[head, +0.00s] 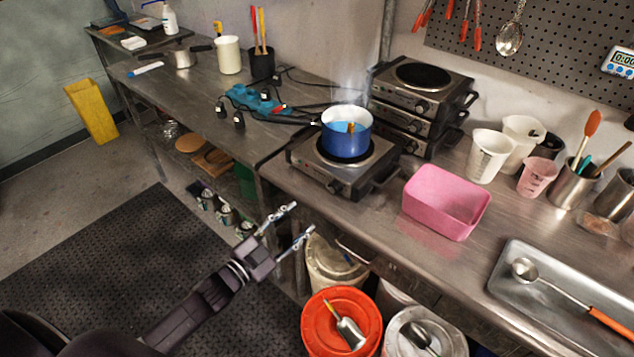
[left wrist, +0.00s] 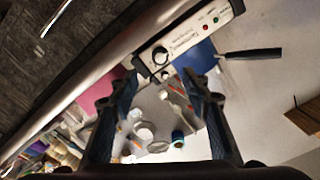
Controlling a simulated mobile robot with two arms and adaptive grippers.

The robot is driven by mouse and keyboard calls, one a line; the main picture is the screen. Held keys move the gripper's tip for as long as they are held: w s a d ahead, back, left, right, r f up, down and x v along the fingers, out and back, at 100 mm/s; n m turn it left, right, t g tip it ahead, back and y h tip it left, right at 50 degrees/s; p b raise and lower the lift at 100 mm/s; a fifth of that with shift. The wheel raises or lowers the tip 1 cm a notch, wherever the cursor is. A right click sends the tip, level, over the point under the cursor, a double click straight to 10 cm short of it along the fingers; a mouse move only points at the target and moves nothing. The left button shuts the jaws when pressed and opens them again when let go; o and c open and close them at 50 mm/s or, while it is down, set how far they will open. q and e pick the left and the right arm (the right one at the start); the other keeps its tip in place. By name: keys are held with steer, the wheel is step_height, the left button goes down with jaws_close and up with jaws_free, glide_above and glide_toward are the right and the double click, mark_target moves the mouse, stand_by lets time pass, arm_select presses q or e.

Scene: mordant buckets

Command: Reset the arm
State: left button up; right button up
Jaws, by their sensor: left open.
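My left gripper (head: 301,218) is open, with nothing between its two fingers. In the head view it is in front of the metal bench's front edge, with the dark floor mat behind it and the bucket with the orange-red lid to its lower right. My left arm comes in from the lower left. The left wrist view shows the two dark fingers (left wrist: 152,88) spread apart, with a tilted view of the bench and a white control panel (left wrist: 195,35) beyond them. My right gripper is not in view.
A blue pot (head: 346,134) sits on a hot plate (head: 330,178) near the bench edge. A pink tub (head: 446,202) and a metal tray (head: 520,318) are to the right. Buckets, one with an orange-red lid (head: 318,335), stand below. The floor mat (head: 120,260) is mostly clear.

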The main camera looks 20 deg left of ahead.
arm_select(q)
steer(key=s+a+f+n+g+y, duration=0.1)
steer(key=s+f+n+g+y, duration=0.3)
steer(key=f, duration=0.7)
steer(key=s+a+f+g+b, duration=0.1)
steer(key=s+a+f, duration=0.1)
steer(key=s+f, duration=0.7)
steer(key=s+a+f+n+g+y, duration=0.1)
steer(key=s+f+n+g+y, duration=0.15)
steer(key=f, duration=1.15)
steer(key=s+d+f+g, duration=0.1)
steer(key=s+f, duration=0.4)
steer(key=s, duration=0.5)
steer(key=s+d+f+n+g+b, duration=0.1)
steer(key=s+f+g, duration=0.3)
steer(key=s, duration=0.7)
steer(key=s+d+f+g, duration=0.3)
steer(key=s+f, duration=0.4)
steer(key=s, duration=0.4)
steer(key=shift+d+n, duration=0.15)
steer(key=shift+n, duration=0.2)
